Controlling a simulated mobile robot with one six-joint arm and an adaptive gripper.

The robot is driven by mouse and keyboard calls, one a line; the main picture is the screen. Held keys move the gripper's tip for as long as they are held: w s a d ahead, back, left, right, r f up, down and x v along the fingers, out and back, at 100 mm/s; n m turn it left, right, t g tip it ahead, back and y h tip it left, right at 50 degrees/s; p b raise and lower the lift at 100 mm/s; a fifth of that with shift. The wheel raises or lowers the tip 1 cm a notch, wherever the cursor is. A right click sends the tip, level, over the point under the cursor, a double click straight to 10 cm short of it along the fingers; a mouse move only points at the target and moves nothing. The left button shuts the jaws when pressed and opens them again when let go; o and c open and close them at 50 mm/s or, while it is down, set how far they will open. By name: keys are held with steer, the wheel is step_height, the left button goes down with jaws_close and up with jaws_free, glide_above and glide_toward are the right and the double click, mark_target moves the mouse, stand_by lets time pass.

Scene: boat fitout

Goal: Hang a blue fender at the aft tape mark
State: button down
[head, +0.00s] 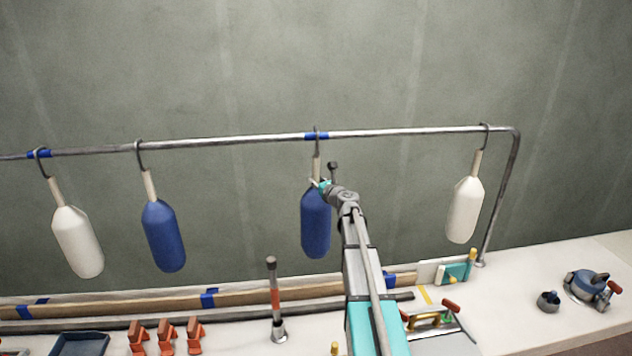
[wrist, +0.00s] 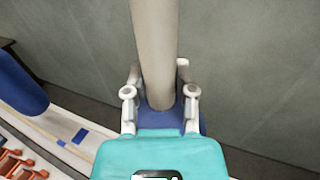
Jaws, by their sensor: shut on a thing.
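A blue fender (head: 316,226) hangs upright below the rail, its hook at the blue tape mark (head: 312,136) near the rail's middle. The hook looks to be over the rail there. My gripper (head: 323,186) is shut on this fender's pale neck, just above the blue body. In the wrist view the neck (wrist: 155,45) stands between the fingers of my gripper (wrist: 160,92). Another blue fender (head: 164,236) hangs further left. A second blue tape mark (head: 39,154) is at the rail's left, with a white fender (head: 77,242) hooked there.
The metal rail (head: 420,132) bends down at its right end. Another white fender (head: 465,210) hangs near that bend. The bench below holds wooden strips (head: 250,294), orange clamps (head: 165,335), an upright tool (head: 274,300) and a blue-topped device (head: 588,286). Rail stretches between fenders are clear.

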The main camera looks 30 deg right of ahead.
steer(key=shift+f, duration=0.1)
stand_by(0.3)
steer(key=shift+c, duration=1.8)
jaws_free()
steer(key=shift+s, duration=0.1)
steer(key=s, duration=1.1)
steer(key=shift+s+d, duration=0.4)
steer(key=shift+d, duration=0.05)
steer(key=shift+s, duration=0.1)
